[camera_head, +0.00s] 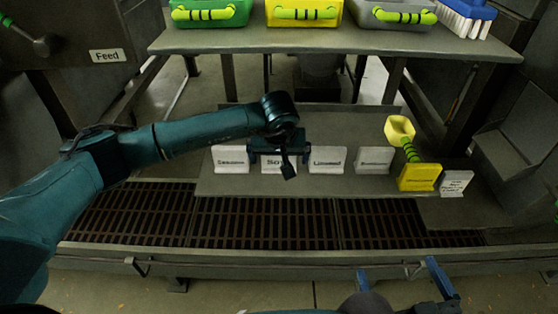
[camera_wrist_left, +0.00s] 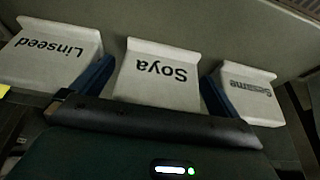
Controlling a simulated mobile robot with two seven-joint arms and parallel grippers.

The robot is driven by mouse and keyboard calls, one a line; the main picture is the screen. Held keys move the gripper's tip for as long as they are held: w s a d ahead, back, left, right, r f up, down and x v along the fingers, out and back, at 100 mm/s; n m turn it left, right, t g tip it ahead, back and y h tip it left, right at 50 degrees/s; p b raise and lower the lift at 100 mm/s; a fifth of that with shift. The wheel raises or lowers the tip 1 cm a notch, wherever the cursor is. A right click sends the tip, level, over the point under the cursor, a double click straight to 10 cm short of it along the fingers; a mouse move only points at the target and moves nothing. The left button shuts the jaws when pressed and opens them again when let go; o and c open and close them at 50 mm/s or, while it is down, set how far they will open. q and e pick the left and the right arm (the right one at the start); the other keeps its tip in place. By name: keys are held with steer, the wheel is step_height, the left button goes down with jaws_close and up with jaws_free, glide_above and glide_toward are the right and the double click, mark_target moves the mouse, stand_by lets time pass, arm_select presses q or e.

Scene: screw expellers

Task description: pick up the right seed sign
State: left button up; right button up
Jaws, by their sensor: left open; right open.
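A row of white seed signs stands on the grey shelf (camera_head: 225,187). From left these are the Sesame sign (camera_head: 230,160), the Soya sign (camera_head: 270,169), the Linseed sign (camera_head: 328,161) and another sign (camera_head: 374,161) too small to read surely. My left gripper (camera_head: 280,158) is open over the Soya sign and hides part of it. In the left wrist view, its blue fingers stand either side of the Soya sign (camera_wrist_left: 157,78), with the Linseed sign (camera_wrist_left: 48,55) and Sesame sign (camera_wrist_left: 248,92) outside them. My right gripper (camera_head: 400,275) is open and empty at the bottom right.
A yellow scoop (camera_head: 401,132) with a green-banded handle stands in a yellow holder (camera_head: 418,178) right of the signs. A small white sign (camera_head: 456,184) stands farther right. An upper shelf (camera_head: 330,41) carries green, yellow and grey bins. A brown grate (camera_head: 265,222) lies in front.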

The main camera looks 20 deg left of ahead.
arm_select(q)
steer(key=c, duration=1)
steer(key=shift+r, duration=0.1)
